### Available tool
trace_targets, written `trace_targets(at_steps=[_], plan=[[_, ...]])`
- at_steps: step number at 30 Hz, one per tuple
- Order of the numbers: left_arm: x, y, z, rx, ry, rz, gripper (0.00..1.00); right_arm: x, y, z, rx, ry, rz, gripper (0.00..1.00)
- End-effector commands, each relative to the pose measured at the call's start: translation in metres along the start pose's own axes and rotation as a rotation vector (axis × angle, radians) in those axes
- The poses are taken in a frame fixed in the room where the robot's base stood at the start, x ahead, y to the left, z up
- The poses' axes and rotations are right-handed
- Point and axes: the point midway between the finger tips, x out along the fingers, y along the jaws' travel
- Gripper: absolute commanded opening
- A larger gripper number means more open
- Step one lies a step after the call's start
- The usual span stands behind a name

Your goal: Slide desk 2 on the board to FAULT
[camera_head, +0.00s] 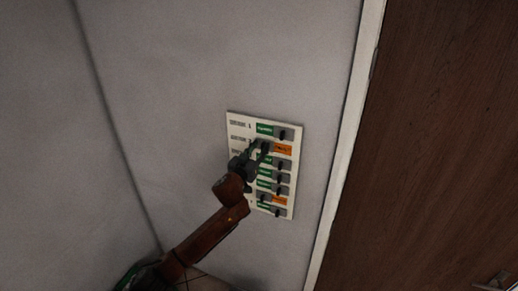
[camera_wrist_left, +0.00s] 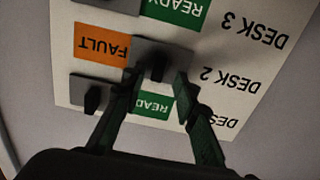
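The status board (camera_head: 236,118) is on the wall in the head view, and the left wrist view shows it upside down. In the desk 2 row, the grey slider (camera_wrist_left: 176,55) with its dark knob stands at the end away from the orange FAULT label (camera_wrist_left: 102,45). FAULT is uncovered and no READY label shows in that row. My left gripper (camera_wrist_left: 158,88) is at the board by this slider. Its fingers are apart on either side of the knob, with gaps visible. My right gripper is in neither view.
The desk 1 slider (camera_wrist_left: 82,86) stands beside a green READY label (camera_wrist_left: 156,105). Desk 3 also shows a green READY label (camera_wrist_left: 178,10). An orange label also shows in a lower row (camera_head: 279,200). A brown door (camera_head: 440,130) is to the right.

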Motion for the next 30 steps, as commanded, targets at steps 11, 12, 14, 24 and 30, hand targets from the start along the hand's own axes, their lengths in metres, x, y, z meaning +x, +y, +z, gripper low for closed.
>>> trace_targets(at_steps=[11, 12, 14, 24, 30], plan=[[-0.031, 0.0, 0.0, -0.001, 0.001, 0.001, 0.28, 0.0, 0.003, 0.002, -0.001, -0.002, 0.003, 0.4], [-0.038, 0.0, 0.001, -0.001, 0.001, 0.001, 0.28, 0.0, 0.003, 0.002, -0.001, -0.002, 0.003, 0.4], [-0.05, -0.001, 0.001, -0.002, 0.0, 0.001, 0.28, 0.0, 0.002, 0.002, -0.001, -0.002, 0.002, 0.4], [-0.106, 0.0, 0.001, -0.001, 0.0, 0.0, 0.28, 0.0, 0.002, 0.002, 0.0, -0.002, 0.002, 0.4], [-0.119, -0.001, 0.0, 0.0, 0.0, -0.001, 0.28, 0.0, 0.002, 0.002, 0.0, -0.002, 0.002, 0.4]])
